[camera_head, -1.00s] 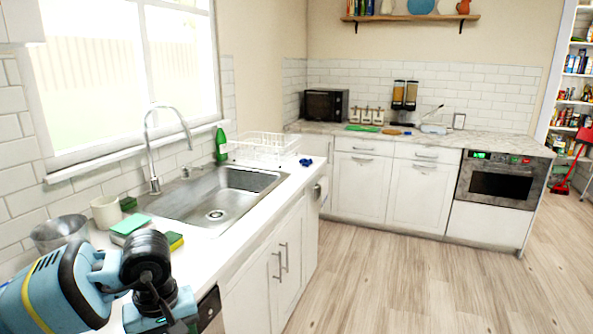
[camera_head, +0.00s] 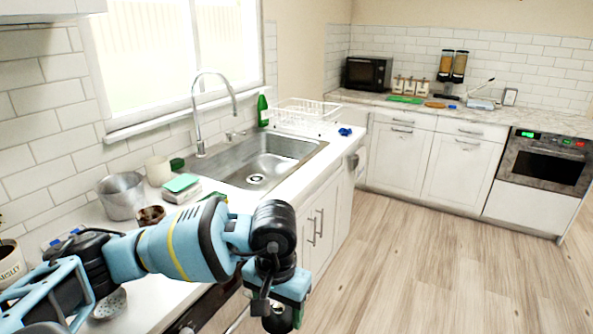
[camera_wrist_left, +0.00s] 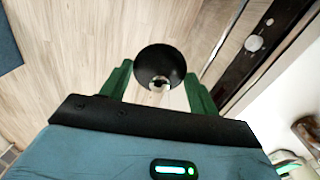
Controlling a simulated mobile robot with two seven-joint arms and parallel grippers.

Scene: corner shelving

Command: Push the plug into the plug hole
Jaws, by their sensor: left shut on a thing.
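The plug (camera_wrist_left: 150,62), a round black piece with a light metal fitting, sits between the two green fingers of my left gripper (camera_wrist_left: 160,80) in the left wrist view. The fingers are shut on it, and wooden floor lies below. In the head view my left gripper (camera_head: 279,312) points down at the bottom, in front of the counter, with a dark thing at its tip. The plug hole (camera_head: 256,179) is the round drain in the floor of the metal sink (camera_head: 290,147), farther back and apart from the gripper. My right gripper is not in view.
The faucet (camera_head: 201,120) stands behind the sink. A white dish rack (camera_head: 303,113), a green bottle (camera_head: 263,110) and a blue item (camera_head: 345,131) stand near its far end. A metal pot (camera_head: 121,196), mug (camera_head: 158,171) and sponges (camera_head: 181,184) crowd the near counter. The floor at right is clear.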

